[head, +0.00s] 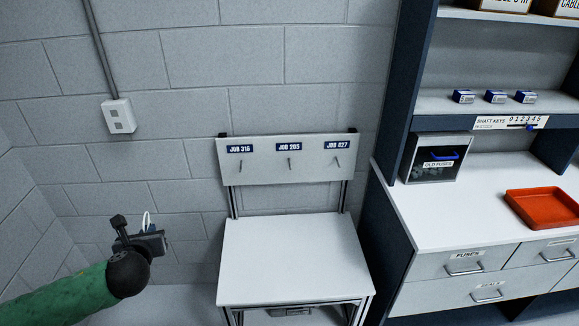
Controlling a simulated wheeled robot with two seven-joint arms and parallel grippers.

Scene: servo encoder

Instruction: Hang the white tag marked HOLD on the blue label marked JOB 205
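The blue label marked JOB 205 (289,147) is in the middle of a white board, with a small peg (290,163) below it. The peg looks bare. My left gripper (157,240) is at the lower left, well left of the board and apart from it. A thin white loop (147,219) stands up from the gripper and seems to be part of the white tag held there. The tag's face and the word HOLD are hidden from this view. My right gripper is not in view.
Labels JOB 316 (240,149) and JOB 427 (337,146) flank JOB 205, each above its own bare peg. A white bench top (292,262) below the board is clear. A counter (468,205) at the right carries a fuse bin (435,158) and a red tray (545,207).

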